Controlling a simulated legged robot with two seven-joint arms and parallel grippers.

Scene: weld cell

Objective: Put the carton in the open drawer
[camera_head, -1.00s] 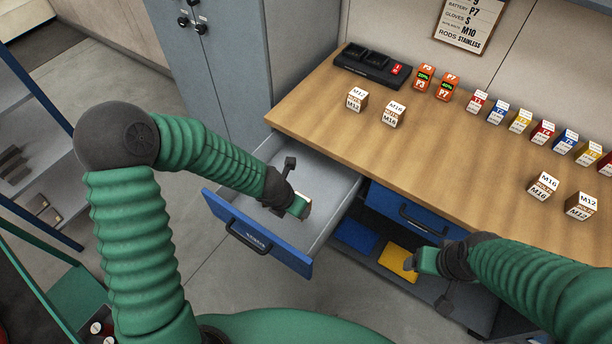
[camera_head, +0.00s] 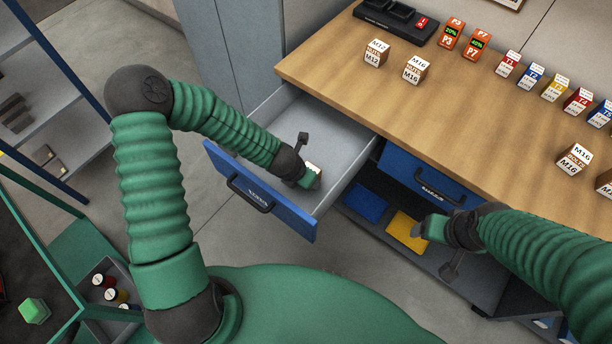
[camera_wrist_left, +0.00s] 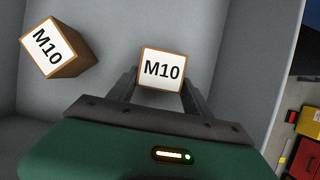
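The open drawer (camera_head: 325,128) is grey inside with a blue front, pulled out below the left end of the bench. My left gripper (camera_head: 311,181) reaches down into it. In the left wrist view, a carton marked M10 (camera_wrist_left: 162,69) sits between the fingers, which appear closed on its sides. A second M10 carton (camera_wrist_left: 58,48) lies turned in the drawer, to the left of the held one and apart from it. In the head view a carton's pale top (camera_head: 315,168) barely shows behind my left gripper. My right gripper (camera_head: 424,229) is in front of the lower shelf; its fingers are unclear.
The wooden bench (camera_head: 420,110) holds M12 (camera_head: 376,54) and M16 (camera_head: 416,70) cartons, orange battery boxes (camera_head: 464,42), a black charger and a row of small coloured boxes. A shut blue drawer (camera_head: 420,177) is right of the open one.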

